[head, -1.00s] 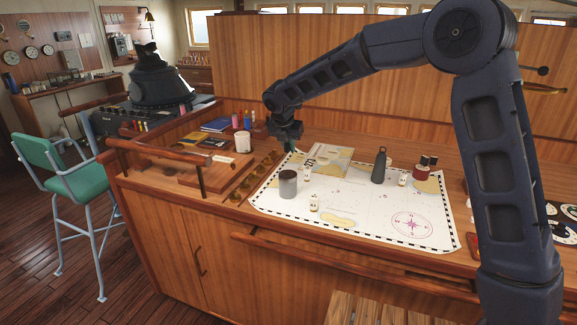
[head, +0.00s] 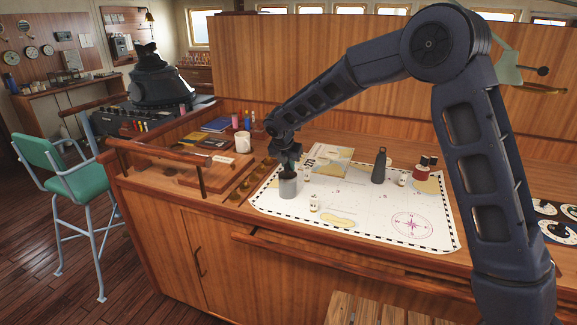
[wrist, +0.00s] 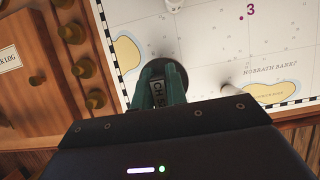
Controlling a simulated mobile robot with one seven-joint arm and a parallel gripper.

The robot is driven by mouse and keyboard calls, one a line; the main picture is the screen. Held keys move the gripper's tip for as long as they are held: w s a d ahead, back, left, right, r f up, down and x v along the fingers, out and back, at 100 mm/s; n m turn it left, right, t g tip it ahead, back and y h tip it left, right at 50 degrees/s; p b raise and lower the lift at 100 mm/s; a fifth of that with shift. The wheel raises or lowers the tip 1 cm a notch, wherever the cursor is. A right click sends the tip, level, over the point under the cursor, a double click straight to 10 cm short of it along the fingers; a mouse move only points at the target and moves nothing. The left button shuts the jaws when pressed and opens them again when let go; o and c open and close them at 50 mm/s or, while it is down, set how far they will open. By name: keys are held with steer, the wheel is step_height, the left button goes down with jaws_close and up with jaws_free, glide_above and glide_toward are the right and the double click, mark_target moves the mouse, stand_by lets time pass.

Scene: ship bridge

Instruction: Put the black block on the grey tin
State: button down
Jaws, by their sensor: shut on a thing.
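The grey tin (head: 288,187) stands upright on the chart, near its left end. My gripper (head: 289,165) is directly above the tin in the head view, pointing down, very close to its top. In the wrist view my gripper (wrist: 161,84) has its teal fingers closed on a dark piece with pale lettering (wrist: 158,93), which I take as the black block. The block is mostly hidden by the fingers and can barely be told in the head view. The dark round shape of the tin (wrist: 163,63) shows beyond the fingertips. I cannot tell whether block and tin touch.
A dark flask (head: 379,166) and red-and-dark jars (head: 424,167) are further right. A white mug (head: 242,142) and a wooden rail (head: 160,150) lie left. The chart's front right is clear.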

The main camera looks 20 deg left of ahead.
steer(key=shift+f, duration=0.1)
steer(key=c, duration=1.4)
jaws_free()
steer(key=v, duration=1.2)
steer(key=w+d+r+m, duration=0.1)
steer(key=d+r+m, duration=0.35)
steer(key=d, duration=0.85)
steer(key=d+r+m, duration=0.2)
steer(key=d+m, duration=0.5)
steer(key=d, duration=0.5)
steer(key=w+d+r+m, duration=0.1)
steer(key=d+r+m, duration=0.35)
steer(key=d, duration=0.85)
steer(key=s+d+f+m, duration=0.3)
steer(key=s+d+m, duration=0.6)
steer(key=d+m, duration=0.1)
steer(key=s+d+f+m, duration=0.3)
steer(key=s+d+m, duration=0.7)
steer(key=d, duration=0.3)
steer(key=shift+f, duration=0.15)
